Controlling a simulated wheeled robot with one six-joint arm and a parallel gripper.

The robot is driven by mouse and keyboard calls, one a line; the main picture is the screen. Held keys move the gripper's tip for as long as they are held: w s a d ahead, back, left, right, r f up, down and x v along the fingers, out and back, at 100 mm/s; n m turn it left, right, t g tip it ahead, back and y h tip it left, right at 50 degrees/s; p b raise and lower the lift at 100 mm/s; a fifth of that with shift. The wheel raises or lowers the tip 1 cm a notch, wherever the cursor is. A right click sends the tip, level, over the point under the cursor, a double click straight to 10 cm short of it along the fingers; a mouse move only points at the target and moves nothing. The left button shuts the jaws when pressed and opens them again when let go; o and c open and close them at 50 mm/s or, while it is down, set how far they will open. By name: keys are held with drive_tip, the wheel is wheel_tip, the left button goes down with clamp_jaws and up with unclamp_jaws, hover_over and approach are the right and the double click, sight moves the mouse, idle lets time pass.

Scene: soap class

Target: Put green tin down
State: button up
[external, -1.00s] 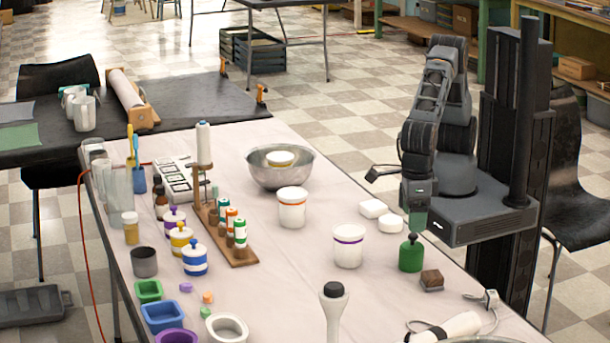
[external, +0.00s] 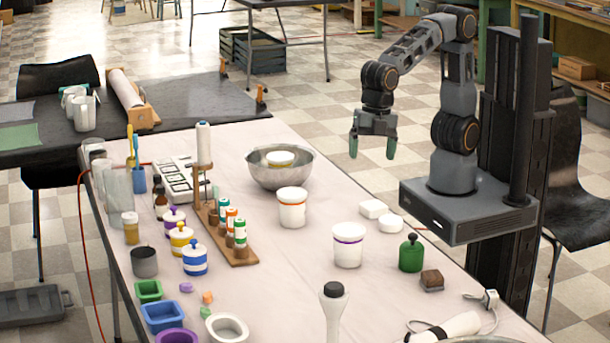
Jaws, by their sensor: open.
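The green tin (external: 411,254) stands upright on the right side of the table, a round green body with a small dark knob on top. It is beside a brown block and a white tub with a purple band. My gripper (external: 372,147) hangs in the air above the table's right edge, fingers pointing down and spread apart. It is open and holds nothing. It is well above and behind the tin, apart from it.
The purple-banded tub (external: 348,246), white soap pieces (external: 373,209) and brown block (external: 432,280) surround the tin. A metal bowl (external: 279,174) and an orange-banded tub (external: 292,207) stand farther back. The table (external: 300,262) is clear left of the purple-banded tub.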

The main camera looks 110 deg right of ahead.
drive_tip(key=s+d+f+m+t, duration=0.1)
drive_tip(key=s+d+f+m, duration=0.1)
drive_tip(key=s+d+m, duration=0.7)
drive_tip(key=d+m, duration=0.5)
drive_tip(key=m, duration=0.1)
drive_tip(key=shift+s+f+m+t, duration=0.25)
drive_tip(key=shift+m+t, duration=0.05)
drive_tip(key=shift+m, duration=0.1)
drive_tip(key=shift+r, duration=0.15)
